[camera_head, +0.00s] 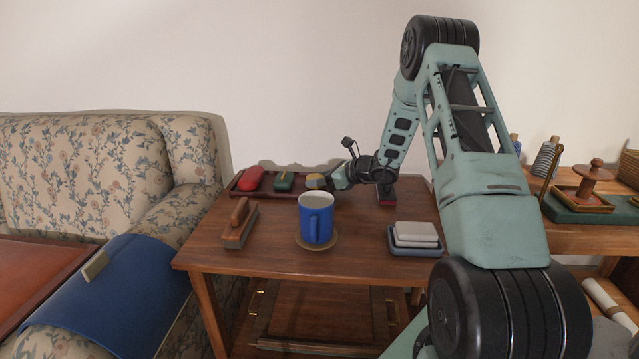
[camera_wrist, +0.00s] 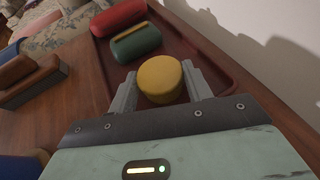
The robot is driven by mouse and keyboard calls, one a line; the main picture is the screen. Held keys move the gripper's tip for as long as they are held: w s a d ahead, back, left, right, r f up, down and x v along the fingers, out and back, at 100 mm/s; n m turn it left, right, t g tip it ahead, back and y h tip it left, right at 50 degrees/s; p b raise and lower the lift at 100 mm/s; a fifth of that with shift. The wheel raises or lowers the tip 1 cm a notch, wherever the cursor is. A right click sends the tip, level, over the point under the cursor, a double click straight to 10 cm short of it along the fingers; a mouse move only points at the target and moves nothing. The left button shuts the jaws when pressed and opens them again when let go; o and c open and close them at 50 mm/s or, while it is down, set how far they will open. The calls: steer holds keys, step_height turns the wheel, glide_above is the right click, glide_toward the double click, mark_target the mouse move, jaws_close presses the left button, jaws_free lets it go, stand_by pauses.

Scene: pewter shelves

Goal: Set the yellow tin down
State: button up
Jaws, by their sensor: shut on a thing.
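The yellow tin (camera_head: 315,181) is a short round tin at the right part of the dark red tray, near the back of the wooden table. In the wrist view the yellow tin (camera_wrist: 161,78) shows its round top between the two grey fingers. My gripper (camera_wrist: 160,74) is shut on it from both sides. In the head view my gripper (camera_head: 329,181) reaches in from the right. The tray (camera_wrist: 218,62) lies under and beyond the tin. I cannot tell whether the tin touches the tray floor, as its underside is hidden.
A red object (camera_head: 250,178) and a green object (camera_head: 284,181) lie in the tray, left of the tin. A blue mug (camera_head: 316,218) stands on a coaster in front. A wooden-handled brush (camera_head: 238,225) lies left, and stacked dishes (camera_head: 415,236) right. The wall is close behind.

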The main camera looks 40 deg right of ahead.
steer(key=shift+f, duration=0.15)
steer(key=o, duration=1)
steer(key=shift+c, duration=0.2)
steer(key=shift+s+d+r, duration=0.1)
steer(key=shift+s+r, duration=0.05)
steer(key=shift+r, duration=0.15)
steer(key=p+v, duration=0.3)
steer(key=v, duration=0.8)
steer(key=shift+s+r, duration=0.1)
steer(key=shift+s, duration=0.15)
